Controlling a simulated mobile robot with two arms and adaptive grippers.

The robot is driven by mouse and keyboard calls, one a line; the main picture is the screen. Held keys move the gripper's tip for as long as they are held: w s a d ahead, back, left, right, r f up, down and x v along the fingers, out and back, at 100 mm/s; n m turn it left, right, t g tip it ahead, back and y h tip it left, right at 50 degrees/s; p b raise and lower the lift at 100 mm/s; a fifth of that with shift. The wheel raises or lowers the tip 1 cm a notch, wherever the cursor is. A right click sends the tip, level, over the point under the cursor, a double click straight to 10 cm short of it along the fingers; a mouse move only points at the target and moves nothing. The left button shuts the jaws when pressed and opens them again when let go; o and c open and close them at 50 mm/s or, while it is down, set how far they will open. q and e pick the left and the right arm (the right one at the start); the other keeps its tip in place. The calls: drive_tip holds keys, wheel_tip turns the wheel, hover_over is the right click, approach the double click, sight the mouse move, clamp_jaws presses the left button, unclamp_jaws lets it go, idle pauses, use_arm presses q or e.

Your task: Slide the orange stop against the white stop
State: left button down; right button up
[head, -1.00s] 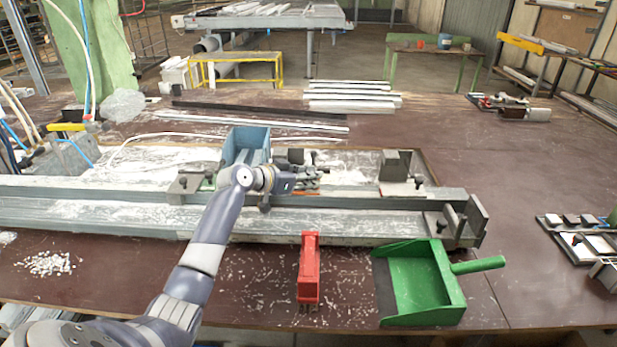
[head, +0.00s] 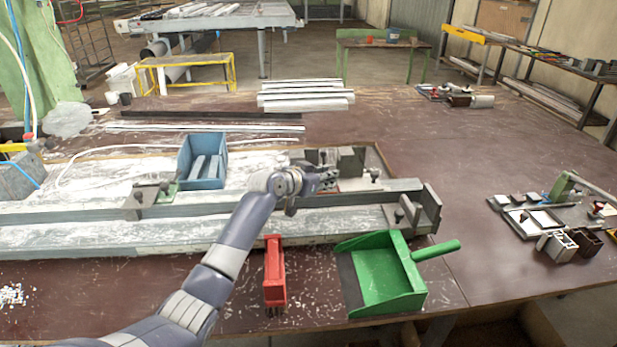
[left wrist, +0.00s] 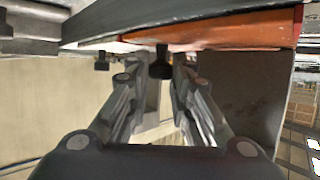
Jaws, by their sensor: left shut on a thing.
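My left gripper (head: 328,178) is over the profile rail. In the left wrist view its fingers (left wrist: 160,78) are closed around a dark knob (left wrist: 160,62) of the orange stop (left wrist: 225,33). The orange base is clear in that view, with its dark block hanging below it in the picture. In the head view only the stop's dark block (head: 314,156) shows; the gripper hides much of the rest. The white stop, with a grey block (head: 350,160) and pale base, stands just to the right. The gap is very small; I cannot tell whether they touch.
Another stop with a green base (head: 152,195) sits on the rail at left. An end plate (head: 432,208) closes the rail at right. A blue bin (head: 203,160) stands behind it. A red holder (head: 274,272) and a green dustpan (head: 388,280) lie in front. The table at right is partly bare.

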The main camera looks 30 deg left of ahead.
use_arm(q)
drive_tip(key=shift+w+d+r, duration=0.1)
drive_tip(key=shift+w+d, duration=0.1)
drive_tip(key=shift+d, duration=0.1)
drive_tip(key=c, duration=1.8)
unclamp_jaws()
drive_tip(key=shift+o, duration=0.2)
drive_tip(key=v, duration=1.2)
drive_tip(key=shift+f, duration=0.2)
